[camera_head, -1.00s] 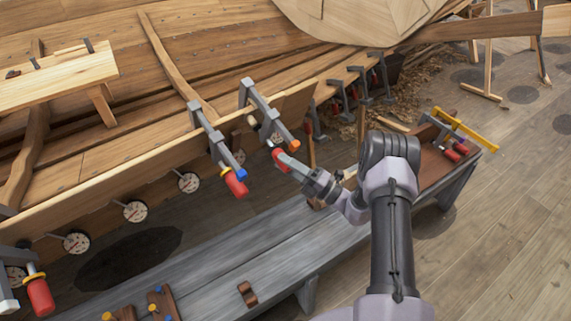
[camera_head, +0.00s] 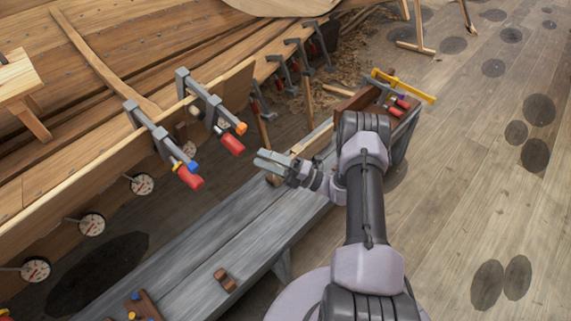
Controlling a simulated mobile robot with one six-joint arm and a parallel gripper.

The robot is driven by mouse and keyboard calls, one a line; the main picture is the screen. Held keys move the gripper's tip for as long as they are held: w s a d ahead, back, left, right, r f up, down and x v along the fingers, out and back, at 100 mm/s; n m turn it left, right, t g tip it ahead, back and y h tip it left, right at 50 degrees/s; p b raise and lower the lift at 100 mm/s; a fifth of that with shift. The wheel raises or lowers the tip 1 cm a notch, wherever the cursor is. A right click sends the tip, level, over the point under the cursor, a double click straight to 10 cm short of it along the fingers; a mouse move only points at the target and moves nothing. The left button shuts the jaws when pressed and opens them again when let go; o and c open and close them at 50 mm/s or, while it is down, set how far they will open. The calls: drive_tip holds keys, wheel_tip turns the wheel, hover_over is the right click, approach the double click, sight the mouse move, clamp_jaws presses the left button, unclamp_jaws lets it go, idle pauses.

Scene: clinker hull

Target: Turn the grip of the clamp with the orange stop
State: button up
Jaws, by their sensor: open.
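The clamp with the orange stop (camera_head: 240,128) sits on the upper edge of the hull plank, its grey bar (camera_head: 203,98) pointing down to the right. Its red grip (camera_head: 231,144) hangs just below the stop and is fully in view. My gripper (camera_head: 262,160) is open and empty, to the right of and a little below the red grip, apart from it. A similar clamp with a blue stop (camera_head: 193,166) and its own red grip (camera_head: 190,178) stands to the left.
A long grey bench (camera_head: 215,245) runs below the clamps, with a small brown block (camera_head: 225,280) on it. A wooden tray (camera_head: 360,100) with a yellow clamp (camera_head: 404,86) lies at its far end. More clamps (camera_head: 290,68) line the hull beyond. Floor at right is clear.

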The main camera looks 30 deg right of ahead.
drive_tip(key=v, duration=0.8)
drive_tip(key=shift+s+d+p, duration=0.2)
drive_tip(key=shift+p, duration=0.15)
drive_tip(key=shift+f, duration=0.1)
idle(0.5)
